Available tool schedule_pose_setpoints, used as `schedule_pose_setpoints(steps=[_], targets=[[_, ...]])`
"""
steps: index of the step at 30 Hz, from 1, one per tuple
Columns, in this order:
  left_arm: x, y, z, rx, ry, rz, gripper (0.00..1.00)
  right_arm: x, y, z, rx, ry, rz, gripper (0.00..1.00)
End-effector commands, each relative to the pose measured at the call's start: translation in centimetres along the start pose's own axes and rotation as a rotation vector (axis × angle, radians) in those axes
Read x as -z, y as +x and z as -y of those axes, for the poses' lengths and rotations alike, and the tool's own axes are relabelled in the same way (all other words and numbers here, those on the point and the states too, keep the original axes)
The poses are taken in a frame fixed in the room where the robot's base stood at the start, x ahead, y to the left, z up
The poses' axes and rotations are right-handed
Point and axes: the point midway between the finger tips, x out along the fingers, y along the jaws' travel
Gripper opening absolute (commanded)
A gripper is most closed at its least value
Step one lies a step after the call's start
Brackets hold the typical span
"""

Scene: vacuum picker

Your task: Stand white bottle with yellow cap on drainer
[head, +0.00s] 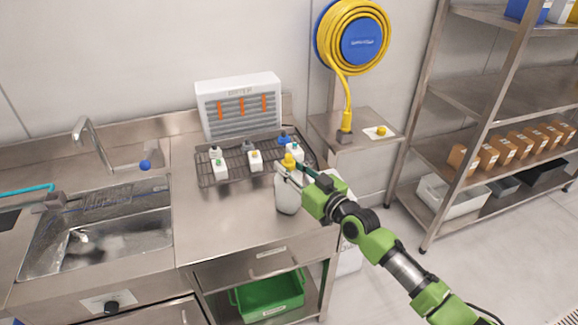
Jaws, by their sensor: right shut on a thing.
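My right gripper (292,173) is shut on a white bottle (288,200) with a yellow cap (289,160). It holds the bottle near its neck, and the bottle looks about upright. The bottle is at the front right of the drainer (208,183), a dark wire rack on the steel counter. I cannot tell whether its base touches the counter. My gripper and the held bottle hide part of the drainer's right end. My left gripper is out of view.
A white panel with orange strips (240,103) stands behind the drainer. A sink (100,235) is at the left. The counter (225,220) in front of the drainer is clear. A small steel shelf (365,128) and a tall rack (462,130) stand at the right.

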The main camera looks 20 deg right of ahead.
Motion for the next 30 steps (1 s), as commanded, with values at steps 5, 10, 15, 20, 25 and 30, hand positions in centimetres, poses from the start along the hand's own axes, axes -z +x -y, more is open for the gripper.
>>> schedule_pose_setpoints(steps=[5,10,15,20,25,30], targets=[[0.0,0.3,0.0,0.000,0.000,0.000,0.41,-0.1,0.0,0.0,0.000,0.000,-0.005,0.00],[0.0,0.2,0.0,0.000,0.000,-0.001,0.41,-0.2,0.0,0.0,0.000,0.000,0.000,0.42],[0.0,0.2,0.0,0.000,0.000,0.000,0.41,-0.2,0.0,0.0,0.000,0.000,0.000,0.42],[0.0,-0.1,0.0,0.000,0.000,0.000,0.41,0.1,0.0,0.0,0.000,0.000,0.000,0.42],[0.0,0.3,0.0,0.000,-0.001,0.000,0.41,-0.2,-1.8,0.0,0.000,0.000,0.003,0.42],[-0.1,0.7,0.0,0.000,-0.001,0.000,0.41,-0.3,-5.1,0.0,0.000,-0.002,0.003,0.42]])
